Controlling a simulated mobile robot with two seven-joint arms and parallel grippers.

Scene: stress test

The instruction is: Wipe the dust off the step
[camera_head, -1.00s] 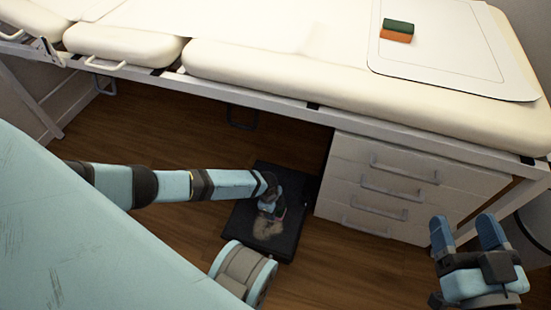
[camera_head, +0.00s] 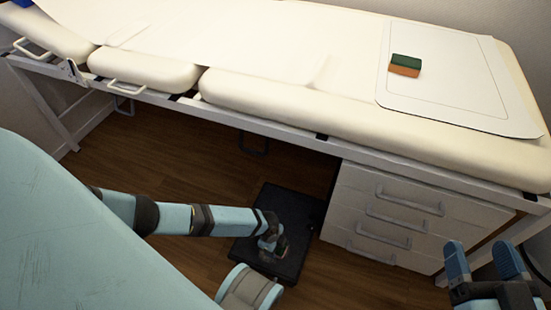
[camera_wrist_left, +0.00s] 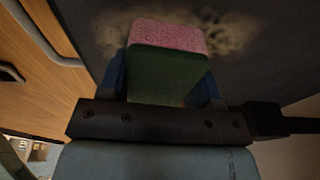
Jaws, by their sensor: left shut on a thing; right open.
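The step (camera_head: 287,203) is a low black platform on the floor, partly under the couch and beside the drawers. My left gripper (camera_head: 273,249) is down at the step, with its fingers shut on a sponge. In the left wrist view the sponge (camera_wrist_left: 165,72) has a pink layer and a dark green layer, and sits between the blue fingers. Tan, smoky dust (camera_wrist_left: 227,35) lies on the dark surface on both sides of the sponge's pink end. I cannot tell whether the sponge touches the step. My right gripper (camera_head: 483,258) is open and empty at the lower right.
A cream padded couch (camera_head: 290,97) on a white frame overhangs the step. White drawers (camera_head: 400,215) stand right next to the step. A green and orange sponge (camera_head: 405,65) lies on a white sheet (camera_head: 450,105) on the couch. Wooden floor (camera_head: 190,160) is open left of the step.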

